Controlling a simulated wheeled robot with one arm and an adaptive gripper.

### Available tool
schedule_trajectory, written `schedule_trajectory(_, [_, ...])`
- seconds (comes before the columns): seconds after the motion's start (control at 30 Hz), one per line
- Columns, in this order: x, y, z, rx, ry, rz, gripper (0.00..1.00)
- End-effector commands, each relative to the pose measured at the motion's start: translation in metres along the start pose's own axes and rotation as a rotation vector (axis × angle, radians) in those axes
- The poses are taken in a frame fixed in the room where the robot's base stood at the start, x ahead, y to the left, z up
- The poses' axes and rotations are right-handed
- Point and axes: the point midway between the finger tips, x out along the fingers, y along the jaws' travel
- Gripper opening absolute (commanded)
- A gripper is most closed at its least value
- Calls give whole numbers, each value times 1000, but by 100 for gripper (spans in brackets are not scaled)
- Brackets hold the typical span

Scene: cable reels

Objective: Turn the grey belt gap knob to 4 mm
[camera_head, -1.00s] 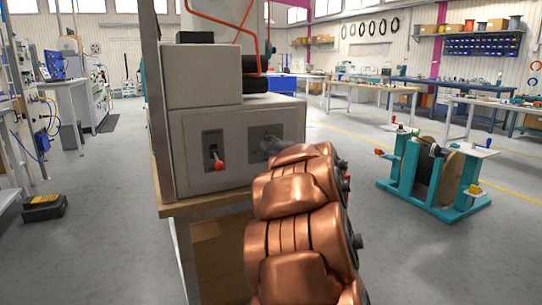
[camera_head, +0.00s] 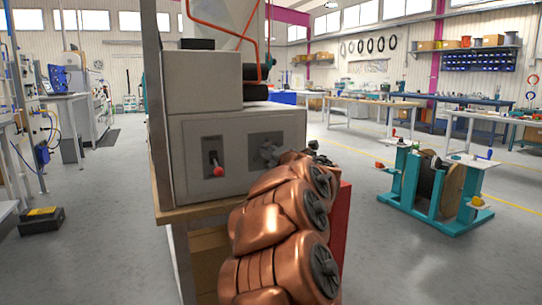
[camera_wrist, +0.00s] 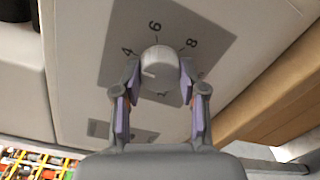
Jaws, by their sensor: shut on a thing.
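The grey belt gap knob (camera_wrist: 160,68) shows in the wrist view on a dark grey dial plate (camera_wrist: 190,18) marked 4, 6 and 8. A short pale mark is on the knob's left side, a little below the direction of the 4. My gripper (camera_wrist: 160,84) is shut on the knob, one finger on each side. In the head view my gripper (camera_head: 272,152) is at the right-hand dark plate on the pale machine (camera_head: 240,182); the knob itself is hidden there.
A red-tipped lever (camera_head: 218,170) sits on a plate left of the gripper. A wooden bench edge (camera_head: 185,213) lies under the machine. A teal reel stand (camera_head: 410,190) stands to the right, with open floor around it.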

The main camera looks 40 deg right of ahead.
Motion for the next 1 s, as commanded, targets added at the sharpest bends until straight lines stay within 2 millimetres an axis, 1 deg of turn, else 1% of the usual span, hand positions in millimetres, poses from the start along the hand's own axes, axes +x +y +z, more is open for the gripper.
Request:
schedule_trajectory(0.2, [0,0,0,-1,1,0,7])
schedule_trajectory(0.23, [0,0,0,-1,1,0,44])
schedule_trajectory(0.4, [0,0,0,0,0,0,61])
schedule_trajectory(0.47, [0,0,0,0,0,0,67])
schedule_trajectory(0.8, [-2,0,0,1,0,0,67])
schedule_trajectory(0.87, [-4,0,0,1,-1,0,67])
schedule_trajectory(1.0, [-17,1,0,0,-1,0,67])
